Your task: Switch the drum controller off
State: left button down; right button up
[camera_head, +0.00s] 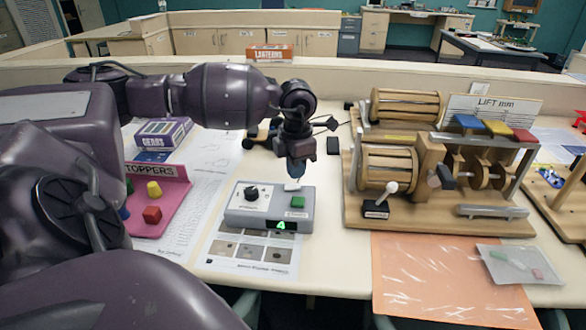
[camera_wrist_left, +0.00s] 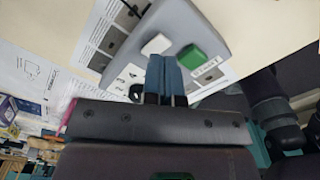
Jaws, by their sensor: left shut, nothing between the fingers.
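The drum controller (camera_head: 262,218) is a grey box on the table. Its top carries a black knob (camera_head: 251,193), a white switch (camera_head: 292,186) and a green button (camera_head: 297,202). A green "4" is lit on its front display (camera_head: 281,225). My left gripper (camera_head: 295,174) points down just above the back right of the box, near the white switch. Its blue fingers (camera_wrist_left: 166,76) are shut and empty. In the left wrist view they lie beside the white switch (camera_wrist_left: 157,44) and the green button (camera_wrist_left: 191,56); contact cannot be told. My right gripper is not in view.
A wooden drum machine (camera_head: 440,205) stands to the right. A pink stopper tray (camera_head: 165,205) and a gears box (camera_head: 163,132) are at the left. A printed sheet (camera_head: 222,262) lies under the controller. An orange sheet (camera_head: 430,285) and a clear bag (camera_head: 515,264) lie at front right.

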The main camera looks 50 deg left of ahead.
aim_at(296, 186)
pick_arm(q)
jog(key=shift+f, duration=0.25)
dwell(0.7)
jog(key=shift+f+b, duration=0.35)
jog(key=shift+f, duration=0.2)
dwell(0.4)
jog(key=shift+f, duration=0.3)
jog(key=shift+f, duration=0.4)
dwell(0.5)
jog(key=shift+f+b, duration=0.25)
jog(key=shift+b, duration=0.1)
jog(key=shift+r+p, duration=0.3)
jog(key=shift+r, duration=0.45)
jog(key=shift+r+p, duration=1.05)
jog(key=shift+r, duration=1.8)
